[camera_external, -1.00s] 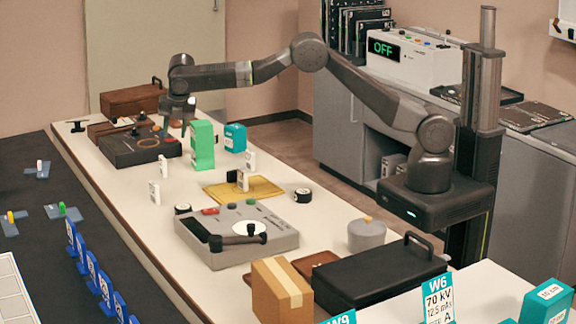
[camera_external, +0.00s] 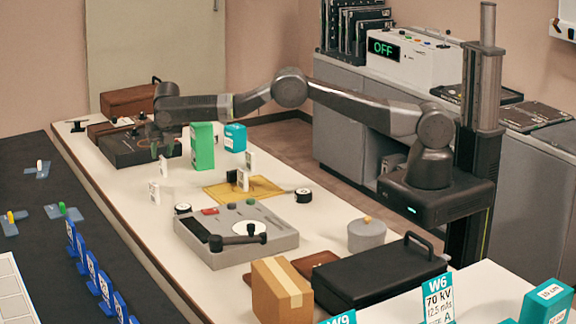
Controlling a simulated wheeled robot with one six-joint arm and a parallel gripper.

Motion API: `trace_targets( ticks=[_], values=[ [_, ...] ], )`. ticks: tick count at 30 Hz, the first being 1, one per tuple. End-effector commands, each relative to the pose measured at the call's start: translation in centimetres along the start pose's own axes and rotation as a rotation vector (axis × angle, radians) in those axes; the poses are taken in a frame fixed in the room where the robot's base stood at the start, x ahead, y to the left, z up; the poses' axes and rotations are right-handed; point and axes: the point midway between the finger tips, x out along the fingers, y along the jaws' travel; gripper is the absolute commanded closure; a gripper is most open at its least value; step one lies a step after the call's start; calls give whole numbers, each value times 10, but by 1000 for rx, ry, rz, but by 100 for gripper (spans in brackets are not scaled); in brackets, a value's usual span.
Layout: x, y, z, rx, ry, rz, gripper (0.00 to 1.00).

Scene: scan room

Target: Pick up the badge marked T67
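Several small white upright badges stand on the long white table: one at the left (camera_external: 154,192), one just behind it (camera_external: 164,167), one beyond the yellow tray (camera_external: 250,161) and one at the tray (camera_external: 243,180). Their markings are too small to read, so I cannot tell which is T67. My gripper (camera_external: 161,151) points down, its two fingers apart. In the picture it is just above the rear left badge and in front of the dark control box (camera_external: 130,150). I see nothing held between the fingers.
A green box (camera_external: 203,146) and a teal box (camera_external: 235,138) stand right of my gripper. The yellow tray (camera_external: 268,188), a grey console (camera_external: 275,230), a black case (camera_external: 365,280) and a cardboard box (camera_external: 275,290) lie nearer. The table's left strip is clear.

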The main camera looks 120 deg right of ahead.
Motion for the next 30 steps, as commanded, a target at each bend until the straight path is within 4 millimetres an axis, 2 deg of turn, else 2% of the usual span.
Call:
trace_targets(
  ticks=[5, 9, 14, 21, 23, 27, 30],
  values=[
    [11, 0, -6, -1, 1, -2, 62],
    [30, -1, -17, -1, 2, -4, 62],
    [48, 0, -16, 1, 0, -1, 62],
    [52, 0, -17, 1, 0, 0, 62],
    [52, 0, -17, 1, 0, 0, 70],
    [52, 0, -17, 1, 0, 0, 97],
    [52, 0, -17, 1, 0, 0, 100]
  ],
)
